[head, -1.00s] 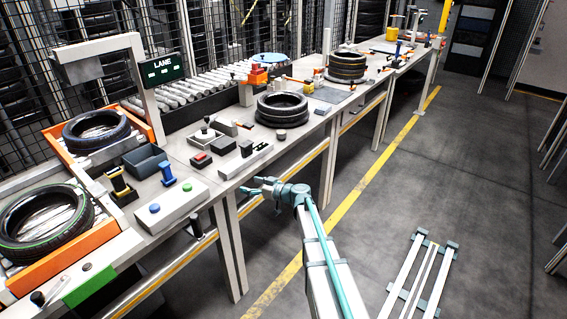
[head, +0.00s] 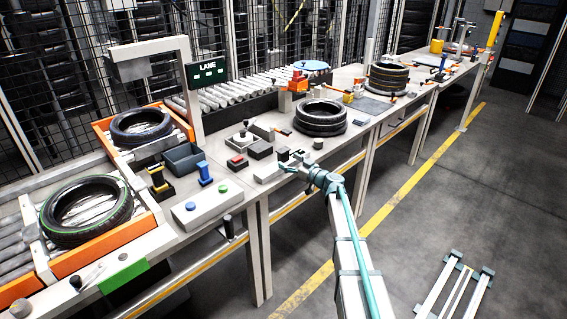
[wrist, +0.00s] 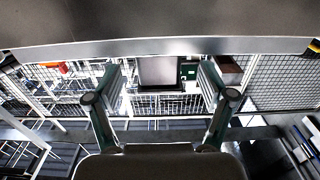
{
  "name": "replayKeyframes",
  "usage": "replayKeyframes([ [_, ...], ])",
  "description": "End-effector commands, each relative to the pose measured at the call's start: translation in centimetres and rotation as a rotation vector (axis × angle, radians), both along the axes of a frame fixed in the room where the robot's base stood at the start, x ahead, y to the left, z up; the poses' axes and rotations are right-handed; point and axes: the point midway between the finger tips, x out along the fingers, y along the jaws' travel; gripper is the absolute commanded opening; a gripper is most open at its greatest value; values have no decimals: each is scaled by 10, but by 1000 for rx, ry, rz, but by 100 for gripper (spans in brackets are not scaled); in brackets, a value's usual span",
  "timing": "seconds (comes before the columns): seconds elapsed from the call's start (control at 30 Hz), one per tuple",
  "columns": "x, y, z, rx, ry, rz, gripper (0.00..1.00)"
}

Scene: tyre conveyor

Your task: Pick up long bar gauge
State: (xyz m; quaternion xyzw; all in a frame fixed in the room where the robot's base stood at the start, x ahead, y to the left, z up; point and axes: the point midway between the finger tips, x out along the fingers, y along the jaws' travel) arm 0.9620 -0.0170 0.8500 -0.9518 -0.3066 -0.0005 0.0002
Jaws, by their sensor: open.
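A pale, narrow bar (head: 266,174) lies along the front edge of the bench, and it may be the long bar gauge; I cannot tell for certain. A small dark block stands beside it. My gripper (head: 289,160) is at the right end of this bar in the head view, near the bench edge, and partly covers that end. Whether it touches the bar cannot be told. In the wrist view my gripper (wrist: 160,92) is open, its two fingers wide apart with nothing visibly held. The bar cannot be made out there.
Stacked tyres (head: 320,118) stand on the bench behind my gripper. A grey bin (head: 184,159), a blue-handled tool (head: 204,173) and a button box (head: 208,203) are to the left. White rails (head: 438,284) lie on the floor at right. The aisle floor is mostly clear.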

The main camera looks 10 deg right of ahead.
Motion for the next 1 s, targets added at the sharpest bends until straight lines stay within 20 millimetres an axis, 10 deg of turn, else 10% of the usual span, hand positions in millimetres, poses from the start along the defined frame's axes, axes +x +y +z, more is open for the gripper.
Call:
replayKeyframes([
  [0.53, 33, 22, 3, -1, 1, 0, 81],
  [1.0, 33, 22, 3, -1, 1, 1, 3],
])
